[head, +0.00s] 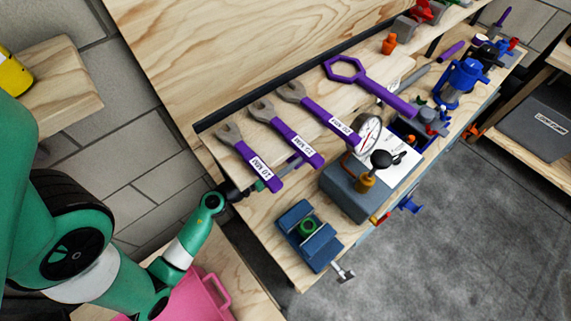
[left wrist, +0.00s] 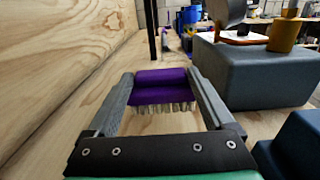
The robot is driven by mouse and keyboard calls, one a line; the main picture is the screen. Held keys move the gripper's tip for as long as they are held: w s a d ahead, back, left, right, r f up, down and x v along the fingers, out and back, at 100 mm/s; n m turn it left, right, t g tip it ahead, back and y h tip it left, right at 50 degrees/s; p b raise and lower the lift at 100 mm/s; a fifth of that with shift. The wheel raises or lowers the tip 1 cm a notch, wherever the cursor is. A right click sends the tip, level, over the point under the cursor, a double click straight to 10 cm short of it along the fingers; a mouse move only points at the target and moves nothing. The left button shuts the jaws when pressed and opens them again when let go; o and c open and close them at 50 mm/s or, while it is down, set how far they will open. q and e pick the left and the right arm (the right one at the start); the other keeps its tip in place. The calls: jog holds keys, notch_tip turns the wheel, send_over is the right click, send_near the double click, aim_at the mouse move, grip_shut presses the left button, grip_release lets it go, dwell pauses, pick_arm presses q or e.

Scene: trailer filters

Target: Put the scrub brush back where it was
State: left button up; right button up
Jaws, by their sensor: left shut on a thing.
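The scrub brush (left wrist: 160,90) has a purple back and pale bristles pointing down. In the left wrist view my left gripper (left wrist: 161,78) is shut on it, one grey finger at each end. The brush is over the wooden workbench (left wrist: 130,155), beside the wooden back panel; I cannot tell whether the bristles touch the bench. In the head view my left arm reaches in from the left at the bench's near left end, and the hanging wrenches mostly hide the gripper and brush. My right gripper is not in view.
A blue-grey box (head: 352,190) with a gauge (head: 368,133) stands to the right. A blue vise-like block (head: 296,222) sits at the bench's front end. A pink bin (head: 190,296) is below left.

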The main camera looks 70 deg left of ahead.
pick_arm(q)
jog(key=shift+w+a+f, duration=0.2)
jog(key=shift+a+f, duration=0.15)
jog(key=shift+f, duration=0.25)
jog(key=f+b, duration=0.3)
jog(key=f, duration=0.1)
jog(key=shift+w+a+b, duration=0.25)
jog(key=shift+a+b, duration=0.1)
jog(key=shift+b, duration=0.05)
jog(key=shift+r, duration=0.2)
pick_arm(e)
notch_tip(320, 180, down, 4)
